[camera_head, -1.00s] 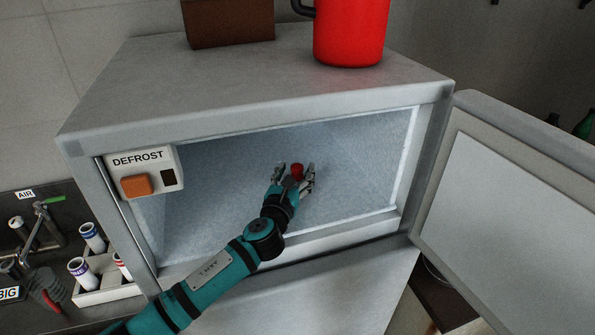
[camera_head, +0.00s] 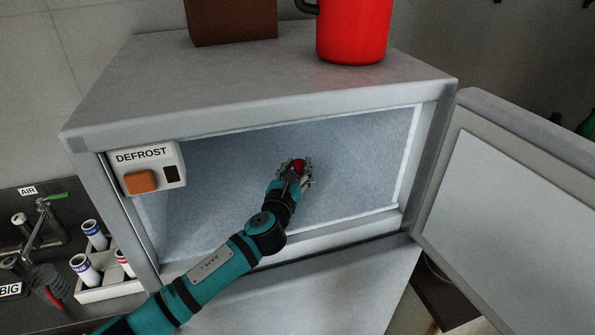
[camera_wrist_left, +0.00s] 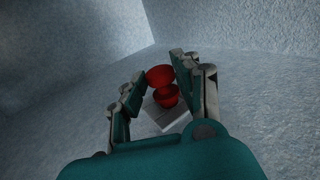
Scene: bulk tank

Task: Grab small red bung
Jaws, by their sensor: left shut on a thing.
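The small red bung (camera_head: 299,164) is inside the open freezer compartment, between the fingers of my left gripper (camera_head: 295,168). The gripper is closed on it. In the left wrist view the bung (camera_wrist_left: 166,96) shows between the two fingers as a rounded red shape with a second red part just above it. I cannot tell whether these are one piece. A pale grey patch lies beneath it. Whether the bung is clear of the frosty surface is hard to tell. My right gripper is out of view.
The freezer (camera_head: 250,85) has frosty walls and a raised front sill. Its door (camera_head: 505,205) stands open at right. A defrost box (camera_head: 148,167) hangs at the upper left of the opening. A red jug (camera_head: 353,30) and brown box (camera_head: 232,20) stand on top.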

